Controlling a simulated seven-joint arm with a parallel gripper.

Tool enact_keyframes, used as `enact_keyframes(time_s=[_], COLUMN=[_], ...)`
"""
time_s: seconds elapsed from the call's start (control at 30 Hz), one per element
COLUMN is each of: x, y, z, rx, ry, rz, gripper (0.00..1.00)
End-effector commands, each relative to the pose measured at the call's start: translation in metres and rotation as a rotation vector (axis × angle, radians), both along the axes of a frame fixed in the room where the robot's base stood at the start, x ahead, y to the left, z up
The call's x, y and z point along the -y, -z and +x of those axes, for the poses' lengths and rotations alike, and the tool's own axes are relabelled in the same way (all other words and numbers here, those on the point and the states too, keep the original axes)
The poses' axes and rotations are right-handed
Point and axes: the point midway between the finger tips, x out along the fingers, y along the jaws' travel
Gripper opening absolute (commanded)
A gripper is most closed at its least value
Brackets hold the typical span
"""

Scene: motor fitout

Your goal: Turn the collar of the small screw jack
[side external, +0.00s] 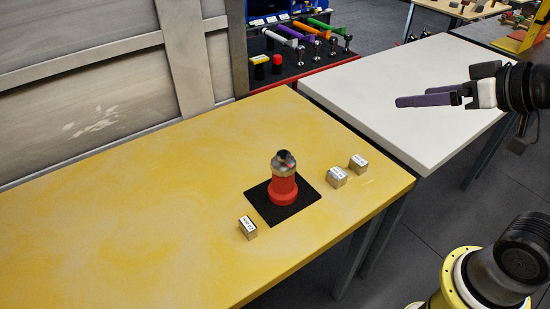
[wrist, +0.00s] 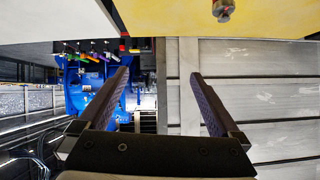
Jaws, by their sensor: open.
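The small screw jack (side external: 283,188) stands upright on a black square mat (side external: 260,205) on the yellow table. It has a red body, a dull metal collar (side external: 284,168) and a dark top. My gripper (side external: 398,102) is at the right, above the white table, well apart from the jack. In the wrist view, the two dark purple fingers of my gripper (wrist: 158,75) are spread wide with nothing between them. A small metallic piece, seemingly the jack's top (wrist: 223,10), shows at the upper edge of that view, over the yellow surface.
Metal blocks with white labels stand on the yellow table (side external: 120,220): one block (side external: 248,228) left of the mat, two (side external: 336,178) (side external: 358,164) to its right. The white table (side external: 390,90) is clear. A rack of coloured-handled tools (side external: 300,40) stands behind.

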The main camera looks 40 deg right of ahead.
Motion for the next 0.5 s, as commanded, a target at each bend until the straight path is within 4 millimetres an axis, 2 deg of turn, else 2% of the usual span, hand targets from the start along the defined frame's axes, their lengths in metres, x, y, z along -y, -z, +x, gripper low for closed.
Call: enact_keyframes(time_s=[0.1, 0.23, 0.37, 0.5], x=[-0.005, -0.010, -0.017, -0.027], y=[-0.016, -0.029, -0.031, -0.023], z=[0.036, 0.070, 0.099, 0.123], rx=[0.147, 0.291, 0.415, 0.530], ry=[0.014, 0.030, 0.049, 0.070], rz=[0.047, 0.093, 0.134, 0.162], gripper=[0.99, 0.99, 0.99, 0.99])
